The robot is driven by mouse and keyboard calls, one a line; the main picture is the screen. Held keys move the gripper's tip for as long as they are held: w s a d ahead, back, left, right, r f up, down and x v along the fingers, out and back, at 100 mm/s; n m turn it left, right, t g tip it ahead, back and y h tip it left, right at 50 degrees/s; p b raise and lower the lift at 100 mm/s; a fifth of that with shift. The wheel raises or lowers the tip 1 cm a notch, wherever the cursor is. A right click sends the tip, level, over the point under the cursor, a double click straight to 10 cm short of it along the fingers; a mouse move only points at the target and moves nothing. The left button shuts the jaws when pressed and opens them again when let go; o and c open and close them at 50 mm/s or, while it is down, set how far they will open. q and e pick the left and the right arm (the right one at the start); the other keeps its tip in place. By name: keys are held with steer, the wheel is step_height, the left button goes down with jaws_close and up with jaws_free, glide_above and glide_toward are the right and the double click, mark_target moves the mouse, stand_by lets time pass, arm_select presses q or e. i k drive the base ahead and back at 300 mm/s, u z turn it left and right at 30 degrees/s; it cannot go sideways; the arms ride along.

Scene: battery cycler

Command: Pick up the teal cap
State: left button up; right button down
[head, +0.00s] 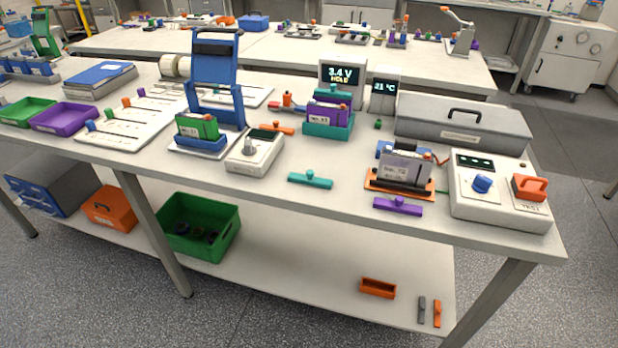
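A teal cap (310,181), a flat bar with a small knob on top, lies on the workbench near its front edge, left of the centre of the front row. Bare table surrounds it. A purple cell block (328,112) sits in a teal holder (330,127) behind it, with another teal piece (333,89) showing at its top. A similar purple cap (398,206) lies farther right at the front edge, and an orange one (277,128) lies behind to the left. Neither of my grippers shows in the head view.
A grey cell in an orange holder (400,187) and a white switch box (500,190) stand to the right. A small white meter box (255,150) and a blue press frame (215,75) stand to the left. A long grey case (462,124) lies behind.

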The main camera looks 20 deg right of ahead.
mark_target(308, 179)
steer(key=u, duration=1.45)
steer(key=i, duration=1.25)
steer(key=z, duration=0.75)
